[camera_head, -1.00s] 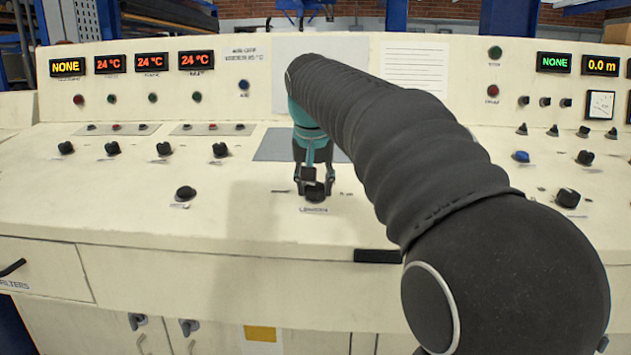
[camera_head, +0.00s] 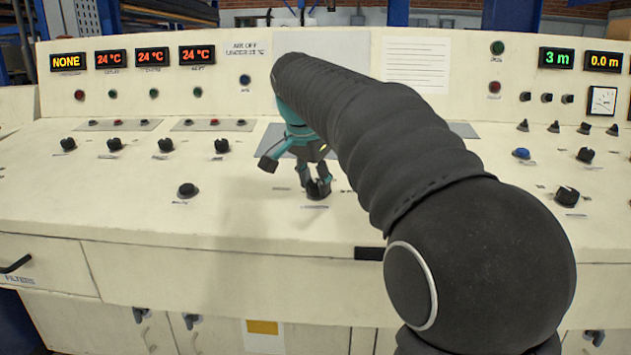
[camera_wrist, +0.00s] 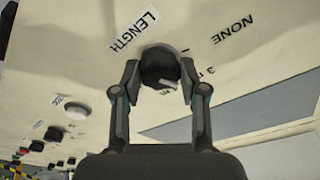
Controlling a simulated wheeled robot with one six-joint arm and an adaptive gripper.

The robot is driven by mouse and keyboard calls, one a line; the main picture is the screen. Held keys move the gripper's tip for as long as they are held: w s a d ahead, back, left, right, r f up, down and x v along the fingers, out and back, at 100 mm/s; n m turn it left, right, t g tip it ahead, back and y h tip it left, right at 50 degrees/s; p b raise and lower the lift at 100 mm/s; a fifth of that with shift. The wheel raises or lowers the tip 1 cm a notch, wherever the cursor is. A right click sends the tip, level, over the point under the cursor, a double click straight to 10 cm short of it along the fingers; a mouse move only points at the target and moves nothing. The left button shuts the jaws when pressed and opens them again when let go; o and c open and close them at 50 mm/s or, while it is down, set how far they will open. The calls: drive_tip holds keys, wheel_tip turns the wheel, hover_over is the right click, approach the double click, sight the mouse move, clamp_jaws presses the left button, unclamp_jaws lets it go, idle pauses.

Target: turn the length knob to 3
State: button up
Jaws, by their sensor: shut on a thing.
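The length knob (camera_head: 318,188) is a black knob on the sloped desk of the cream console. It also shows in the wrist view (camera_wrist: 160,68), beside a LENGTH label (camera_wrist: 133,30). My gripper (camera_head: 315,184) is shut on this knob, with one finger on each side of it. In the wrist view my gripper (camera_wrist: 160,80) hides part of the scale around the knob; a NONE mark (camera_wrist: 232,29) and a 3 mark are legible.
Another black knob (camera_head: 188,190) stands to the left on the desk. A second display (camera_head: 603,61) reads "0.0 m". The desk between the left knob and my gripper is clear.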

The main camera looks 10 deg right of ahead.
idle(0.3)
drive_tip(key=o, duration=1.1)
drive_tip(key=shift+o, duration=0.2)
drive_tip(key=v, duration=1.2)
